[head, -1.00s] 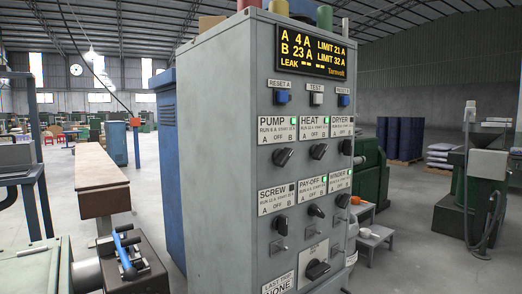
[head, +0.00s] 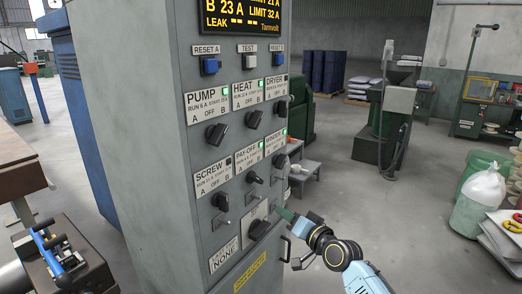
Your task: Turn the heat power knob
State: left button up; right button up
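The heat knob (head: 254,119) is a black rotary knob under the HEAT label (head: 244,95), in the middle of the upper knob row on the grey cabinet (head: 140,110). Its label reads A, OFF, B, and a green lamp beside the name is lit. The knob's bar looks slanted up to the right; its exact setting is too small to tell. My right gripper (head: 284,214) is low at the cabinet's right side, near the large bottom knob and well below the heat knob. Its fingers are small and partly unclear. My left gripper is out of view.
The pump knob (head: 216,134) and dryer knob (head: 283,106) flank the heat knob. The screw, pay-off and winder knobs sit below, with a large knob (head: 260,229) at the bottom. The display (head: 242,14) shows B 23 A. Open floor lies right of the cabinet.

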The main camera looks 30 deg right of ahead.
aim_at(259, 123)
notch_tip(259, 123, up, 21)
jog(key=s+a+t+y+p, duration=0.1)
jog(key=s+t+y+p, duration=0.1)
jog(key=t, duration=0.2)
jog(key=x, duration=0.4)
jog(key=p+x, duration=0.1)
jog(key=x, duration=0.3)
jog(key=f+x, duration=0.1)
jog(key=x, duration=0.4)
jog(key=shift+w+p, duration=0.2)
jog(key=shift+p, duration=0.1)
grip_shut()
